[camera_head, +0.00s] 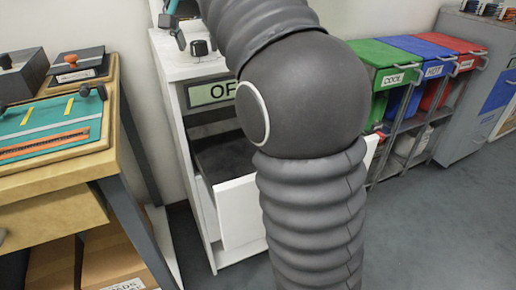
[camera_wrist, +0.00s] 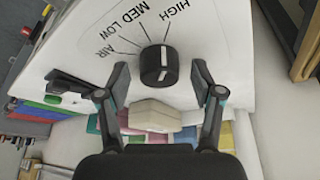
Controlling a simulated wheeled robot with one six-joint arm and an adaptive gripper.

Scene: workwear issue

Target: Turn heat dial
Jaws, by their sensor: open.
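The heat dial is a black round knob (camera_wrist: 159,66) in the wrist view, on a white panel marked AIR, LOW, MED and HIGH. A white line on the knob points up the picture, roughly towards the HIGH mark; its exact setting is hard to tell. My gripper (camera_wrist: 161,82) is open, with one dark finger on each side of the knob and a gap at both sides. I see no contact with the knob. In the head view my arm covers much of the white cabinet (camera_head: 168,46), and I cannot make out the dial's setting there.
A pale rounded block (camera_wrist: 153,115) lies below the dial in the wrist view, with coloured strips beyond it. In the head view, a display (camera_head: 212,93) sits above an open drawer (camera_head: 236,208). A workbench (camera_head: 60,175) stands left; green, blue and red bins (camera_head: 388,62) stand right.

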